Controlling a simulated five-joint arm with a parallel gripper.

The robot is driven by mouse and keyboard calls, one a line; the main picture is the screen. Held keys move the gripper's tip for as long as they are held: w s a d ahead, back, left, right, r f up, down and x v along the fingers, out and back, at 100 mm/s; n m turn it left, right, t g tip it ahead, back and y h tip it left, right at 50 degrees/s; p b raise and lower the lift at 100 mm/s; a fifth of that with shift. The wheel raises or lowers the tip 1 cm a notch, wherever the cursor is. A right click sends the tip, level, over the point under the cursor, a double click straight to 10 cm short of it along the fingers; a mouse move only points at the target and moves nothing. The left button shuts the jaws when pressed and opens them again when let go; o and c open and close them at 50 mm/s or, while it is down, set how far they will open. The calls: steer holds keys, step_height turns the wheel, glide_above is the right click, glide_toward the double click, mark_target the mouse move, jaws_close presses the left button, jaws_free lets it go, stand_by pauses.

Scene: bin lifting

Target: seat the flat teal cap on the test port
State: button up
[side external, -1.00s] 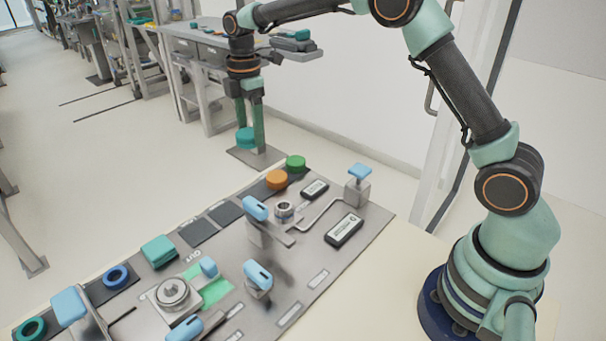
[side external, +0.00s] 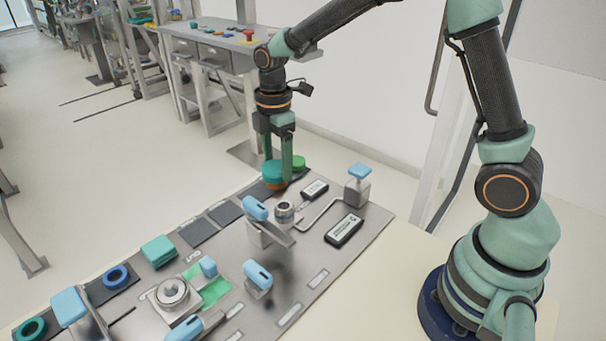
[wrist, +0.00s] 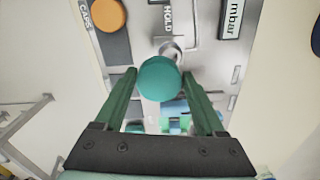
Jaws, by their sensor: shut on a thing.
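The flat teal cap (side external: 271,168) is gripped between the fingertips of my gripper (side external: 279,170). In the side view the cap overlaps the orange cap (side external: 274,183), and the gap between them is hard to judge. In the wrist view the round teal cap (wrist: 160,79) sits level between the two fingers, and my gripper (wrist: 160,82) is shut on it. A small round metal port (side external: 284,210) stands on the panel in front of the gripper. A larger round metal fitting (side external: 173,291) sits on a block further left. I cannot tell which is the test port.
A green cap (side external: 298,163) lies beside the orange one. Blue-handled levers (side external: 256,209) and (side external: 257,275) rise from the panel (side external: 310,262). A blue-topped valve (side external: 358,180) and a dark gauge (side external: 344,229) stand to the right.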

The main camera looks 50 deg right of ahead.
mark_target(286, 204)
steer(key=shift+s+f, duration=0.75)
steer(key=shift+s, duration=0.3)
steer(key=shift+f, duration=2.35)
steer(key=shift+f, duration=1)
steer(key=o, duration=1.3)
steer(key=shift+r, duration=4)
steer(key=shift+r, duration=0.1)
